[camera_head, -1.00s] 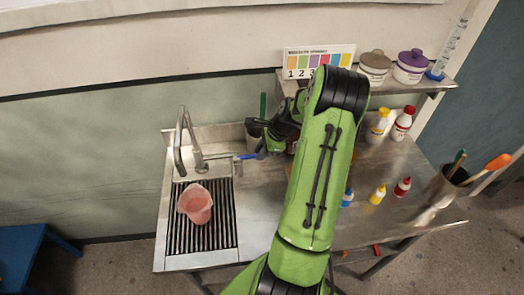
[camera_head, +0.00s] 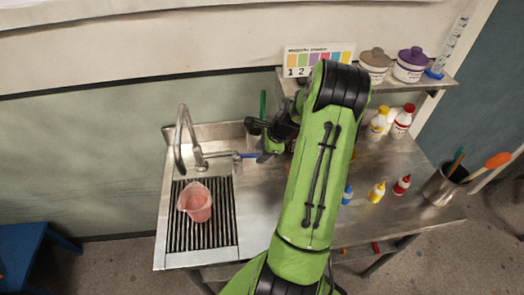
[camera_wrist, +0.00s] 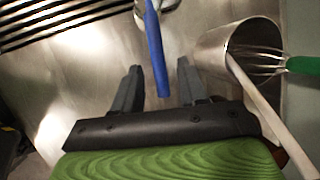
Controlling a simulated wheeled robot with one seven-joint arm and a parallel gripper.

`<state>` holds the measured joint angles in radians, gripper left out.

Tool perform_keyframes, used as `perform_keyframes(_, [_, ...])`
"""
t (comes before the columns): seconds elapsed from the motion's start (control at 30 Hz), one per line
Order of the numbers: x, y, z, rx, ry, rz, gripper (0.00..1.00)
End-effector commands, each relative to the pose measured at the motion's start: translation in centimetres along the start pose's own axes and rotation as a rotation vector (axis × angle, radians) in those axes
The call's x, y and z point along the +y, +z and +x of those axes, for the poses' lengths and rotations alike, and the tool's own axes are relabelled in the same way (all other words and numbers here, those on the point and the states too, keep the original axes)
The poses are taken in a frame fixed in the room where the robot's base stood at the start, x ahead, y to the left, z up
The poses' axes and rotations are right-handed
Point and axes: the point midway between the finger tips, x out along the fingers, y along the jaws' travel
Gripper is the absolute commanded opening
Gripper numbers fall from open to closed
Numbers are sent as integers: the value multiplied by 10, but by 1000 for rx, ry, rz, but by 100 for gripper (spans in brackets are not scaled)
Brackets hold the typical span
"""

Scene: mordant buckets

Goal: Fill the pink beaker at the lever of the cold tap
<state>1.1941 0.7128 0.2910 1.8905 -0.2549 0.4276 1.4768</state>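The pink beaker (camera_head: 197,204) stands on the black-slatted drain grid (camera_head: 230,240) under the curved metal tap (camera_head: 180,150). I see no clear water stream, and I cannot tell its fill level. The blue lever (camera_head: 246,156) sticks out to the right of the tap body. My gripper (camera_wrist: 158,66) is open, with one finger on each side of the blue lever (camera_wrist: 155,50). Gaps show between the lever and both fingers in the wrist view. In the head view my arm partly hides the gripper.
A metal pot (camera_wrist: 213,48) holding a green-handled whisk (camera_wrist: 303,64) stands close to the right of my gripper. Small bottles (camera_head: 377,193) and a metal tool pot (camera_head: 440,186) stand on the right. A shelf with lidded jars (camera_head: 410,64) is above the counter.

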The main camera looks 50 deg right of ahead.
Motion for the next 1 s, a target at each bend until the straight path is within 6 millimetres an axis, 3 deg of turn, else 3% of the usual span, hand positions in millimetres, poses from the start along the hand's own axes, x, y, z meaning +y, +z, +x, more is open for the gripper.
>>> perform_keyframes(0.17, [0,0,-3,0,-1,0,42])
perform_keyframes(0.27, [-1,0,-17,2,-3,1,42])
perform_keyframes(0.6, [-1,0,-113,4,-4,1,42])
perform_keyframes(0.73, [-1,0,-142,2,-3,0,42])
perform_keyframes(0.83, [-1,0,-154,0,-2,0,42])
perform_keyframes(1.0, [0,0,-158,0,1,0,42])
